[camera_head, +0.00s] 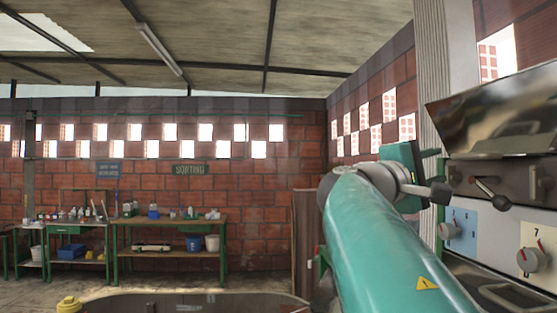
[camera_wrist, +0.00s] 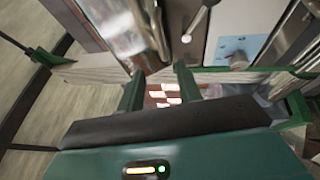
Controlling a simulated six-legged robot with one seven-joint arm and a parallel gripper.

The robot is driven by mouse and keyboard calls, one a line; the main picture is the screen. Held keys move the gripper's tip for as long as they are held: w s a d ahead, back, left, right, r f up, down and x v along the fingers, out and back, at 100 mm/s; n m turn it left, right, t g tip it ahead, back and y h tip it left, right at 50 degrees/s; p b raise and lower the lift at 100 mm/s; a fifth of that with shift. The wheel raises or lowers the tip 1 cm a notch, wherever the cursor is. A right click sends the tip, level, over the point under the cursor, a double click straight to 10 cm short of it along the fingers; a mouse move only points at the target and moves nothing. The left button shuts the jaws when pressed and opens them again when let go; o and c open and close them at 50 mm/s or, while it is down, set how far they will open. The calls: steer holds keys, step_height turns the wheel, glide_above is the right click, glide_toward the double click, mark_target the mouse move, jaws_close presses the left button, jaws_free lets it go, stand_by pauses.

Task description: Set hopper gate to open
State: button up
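The machine panel (camera_head: 515,220) stands at the right of the head view. It carries a lever (camera_head: 490,190) with a dark knob, and dials below it. No readable label tells which control is the hopper gate. My gripper (camera_head: 425,165) is at the panel's left side, partly hidden by my teal arm. In the wrist view my gripper (camera_wrist: 160,78) has its two green fingers apart, with nothing between them. A lever with a round knob (camera_wrist: 187,38) shows beyond the fingers, apart from them.
A shiny metal hopper (camera_head: 495,110) overhangs the panel. A numbered blue plate with a dial (camera_head: 448,230) sits low on it. A dark round-edged vessel (camera_head: 190,303) and a yellow object (camera_head: 68,304) are at the bottom front. Workbenches (camera_head: 170,222) line the far brick wall, with open floor before them.

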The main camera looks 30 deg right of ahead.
mark_target(463, 157)
steer(key=x, duration=1.2)
steer(key=shift+d+f, duration=0.1)
steer(key=shift+d, duration=0.2)
jaws_close()
